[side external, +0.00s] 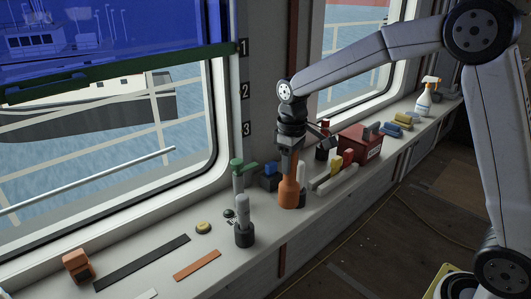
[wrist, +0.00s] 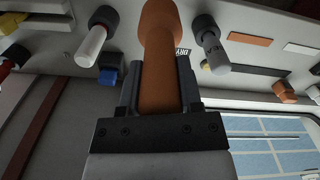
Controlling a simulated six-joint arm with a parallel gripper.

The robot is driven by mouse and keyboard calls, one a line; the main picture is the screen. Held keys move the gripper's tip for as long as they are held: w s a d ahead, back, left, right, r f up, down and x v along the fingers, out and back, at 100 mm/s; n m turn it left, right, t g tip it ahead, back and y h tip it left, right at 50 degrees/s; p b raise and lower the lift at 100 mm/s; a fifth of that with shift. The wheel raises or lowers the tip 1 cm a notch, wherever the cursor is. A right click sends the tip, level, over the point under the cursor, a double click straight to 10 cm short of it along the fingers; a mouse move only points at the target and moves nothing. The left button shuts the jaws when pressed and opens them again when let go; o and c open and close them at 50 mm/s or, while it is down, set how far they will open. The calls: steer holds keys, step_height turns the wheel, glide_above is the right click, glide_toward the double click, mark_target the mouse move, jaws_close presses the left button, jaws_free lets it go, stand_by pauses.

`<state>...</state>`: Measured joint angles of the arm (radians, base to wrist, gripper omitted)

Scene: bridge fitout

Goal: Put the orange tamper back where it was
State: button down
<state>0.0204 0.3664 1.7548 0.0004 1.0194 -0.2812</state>
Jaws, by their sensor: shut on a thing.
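The orange tamper (side external: 289,188) is upright at the window sill, its wide foot downward, between the grey-topped cylinder and the red box. It also fills the middle of the wrist view (wrist: 159,62). My gripper (side external: 290,152) is above it in the side view, and in the wrist view its fingers are shut on the tamper's shaft, one on each side. The foot is at or very near the sill; I cannot tell whether it touches. A label reading "DRY" (wrist: 183,52) shows beside the tamper in the wrist view.
A white cylinder (side external: 301,179) stands close on the right, a grey cylinder in a dark base (side external: 244,226) to the left. A blue object (side external: 269,178) and green-topped post (side external: 238,172) are near the wall. The red box (side external: 361,144) is further right. Flat strips lie front left.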

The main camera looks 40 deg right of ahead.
steer(key=w+f, duration=0.6)
steer(key=shift+w, duration=0.4)
steer(key=shift+f, duration=0.15)
steer(key=shift+w+f, duration=0.15)
steer(key=shift+f, duration=0.75)
steer(key=shift+w+f, duration=0.1)
steer(key=shift+f, duration=0.95)
steer(key=shift+c, duration=1.4)
jaws_free()
step_height(320, 180, up, 12)
